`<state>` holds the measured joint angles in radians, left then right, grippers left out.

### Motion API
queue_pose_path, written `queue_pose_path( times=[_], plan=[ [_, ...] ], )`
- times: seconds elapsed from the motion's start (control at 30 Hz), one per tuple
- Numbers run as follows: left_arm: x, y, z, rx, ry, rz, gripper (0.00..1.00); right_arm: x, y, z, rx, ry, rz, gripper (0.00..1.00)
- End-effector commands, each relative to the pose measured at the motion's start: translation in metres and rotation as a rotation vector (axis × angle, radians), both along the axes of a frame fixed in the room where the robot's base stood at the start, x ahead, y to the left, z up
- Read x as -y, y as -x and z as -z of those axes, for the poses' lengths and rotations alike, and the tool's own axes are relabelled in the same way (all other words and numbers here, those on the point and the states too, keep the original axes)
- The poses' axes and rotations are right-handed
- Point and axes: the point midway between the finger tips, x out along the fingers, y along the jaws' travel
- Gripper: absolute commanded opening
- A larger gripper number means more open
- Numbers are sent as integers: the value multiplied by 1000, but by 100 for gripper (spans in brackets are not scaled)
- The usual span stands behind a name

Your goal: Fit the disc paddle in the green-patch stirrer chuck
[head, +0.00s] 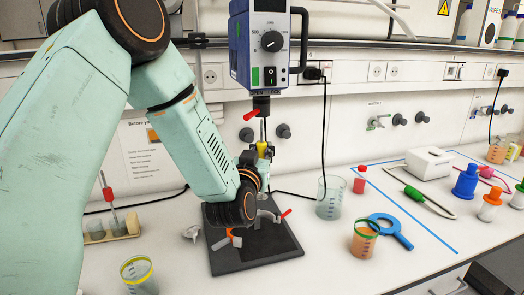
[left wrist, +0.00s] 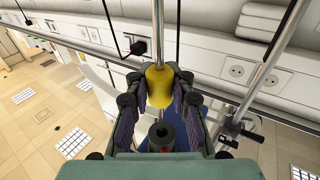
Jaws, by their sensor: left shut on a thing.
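My left gripper (head: 262,152) is shut on the yellow collar (head: 263,149) of a thin metal shaft, taken as the disc paddle's. The collar (left wrist: 159,85) also shows between both fingers in the left wrist view. The paddle's disc end is not clear in either view. The blue stirrer (head: 259,45) carries a green patch (head: 255,72). Its black chuck (head: 261,105), with a red lever (head: 251,114), is just above the gripper, and the shaft stands roughly upright beneath it. Whether the shaft tip is inside the chuck cannot be told. My right gripper is not in view.
A dark base plate (head: 275,252) lies under the gripper, with grey and red-orange parts on it. A clear beaker (head: 330,198), a red-capped bottle (head: 360,180), an orange beaker (head: 364,240) and a blue ring tool (head: 390,228) stand or lie to the right. A test-tube rack (head: 118,231) is at left.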

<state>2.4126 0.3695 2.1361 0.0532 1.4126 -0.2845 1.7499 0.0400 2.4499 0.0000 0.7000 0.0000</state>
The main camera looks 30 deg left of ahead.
Motion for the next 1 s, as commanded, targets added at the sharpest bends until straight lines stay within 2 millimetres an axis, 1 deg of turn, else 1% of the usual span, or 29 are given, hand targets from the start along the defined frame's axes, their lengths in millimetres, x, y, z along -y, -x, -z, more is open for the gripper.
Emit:
queue_pose_path(
  times=[1.0],
  plan=[
    [0,0,-21,2,-1,0,0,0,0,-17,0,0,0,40]
  ],
)
